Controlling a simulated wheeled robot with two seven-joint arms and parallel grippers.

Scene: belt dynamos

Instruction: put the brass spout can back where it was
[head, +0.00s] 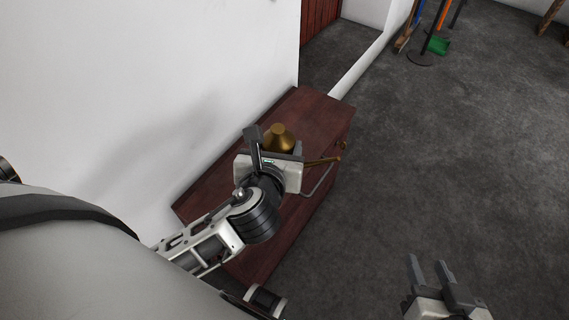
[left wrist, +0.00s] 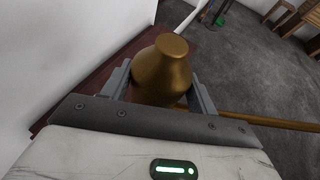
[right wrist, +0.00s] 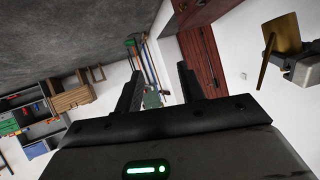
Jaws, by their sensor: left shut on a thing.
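The brass spout can (head: 279,137) has a domed body, a narrower flat top and a long thin spout pointing right. My left gripper (head: 276,146) is shut on its body, over the dark red wooden cabinet (head: 318,112). In the left wrist view the can (left wrist: 163,70) sits upright between both fingers. The can's base is hidden, so I cannot tell whether it touches the cabinet top. The can (right wrist: 284,36) also shows at the upper right of the right wrist view. My right gripper (head: 428,262) is open and empty over the floor at the lower right.
A white wall (head: 140,80) stands close along the cabinet's left side. A red-brown door (head: 319,18) is behind it. Brooms and a green dustpan (head: 438,45) stand at the back. Shelves with bins (right wrist: 30,120) show in the right wrist view.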

